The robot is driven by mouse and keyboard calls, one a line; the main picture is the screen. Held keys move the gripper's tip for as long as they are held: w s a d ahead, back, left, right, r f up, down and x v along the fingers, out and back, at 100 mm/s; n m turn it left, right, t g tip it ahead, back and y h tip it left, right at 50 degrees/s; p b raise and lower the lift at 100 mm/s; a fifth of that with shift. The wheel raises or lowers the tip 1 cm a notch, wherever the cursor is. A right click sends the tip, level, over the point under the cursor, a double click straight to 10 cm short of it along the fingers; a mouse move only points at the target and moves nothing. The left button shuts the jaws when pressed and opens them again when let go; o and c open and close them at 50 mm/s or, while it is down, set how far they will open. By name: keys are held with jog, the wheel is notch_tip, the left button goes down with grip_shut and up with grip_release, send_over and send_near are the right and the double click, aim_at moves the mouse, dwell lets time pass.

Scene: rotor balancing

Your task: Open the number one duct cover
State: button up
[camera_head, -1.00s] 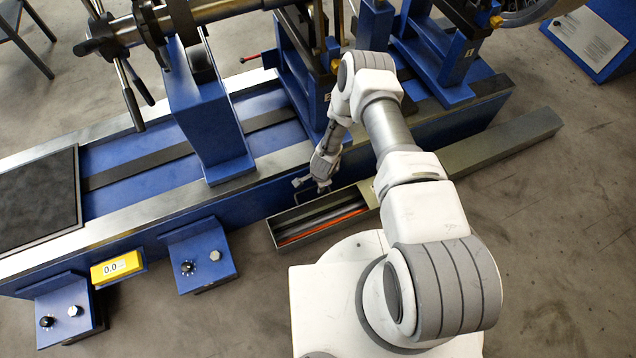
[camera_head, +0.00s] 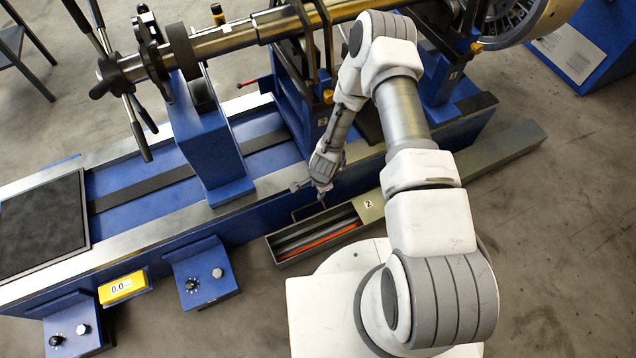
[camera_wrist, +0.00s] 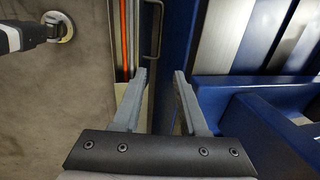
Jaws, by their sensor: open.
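The long grey-green duct (camera_head: 283,258) lies on the floor along the front of the blue machine bed. Its left section is uncovered, with grey and orange cables (camera_head: 325,234) inside. A thin dark handle (camera_head: 308,209) shows at that section's bed-side edge; the wrist view shows the handle (camera_wrist: 154,30) beside the opening. I cannot make out its cover plate or a number one. A cover marked 2 (camera_head: 368,204) is shut on the neighbouring section. My gripper (camera_head: 322,201) is open and empty near the handle, and in the wrist view (camera_wrist: 160,73) its fingers do not hold the handle.
The blue bed (camera_head: 215,228) runs close behind the duct. Blue control boxes (camera_head: 205,272) and a yellow display (camera_head: 122,287) stand at the left. Blue pedestals (camera_head: 205,145) carry a steel shaft (camera_head: 230,40) above. Bare floor (camera_head: 560,240) lies to the right.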

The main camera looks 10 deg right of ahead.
jog(key=shift+s+r, duration=0.15)
jog(key=shift+r, duration=0.55)
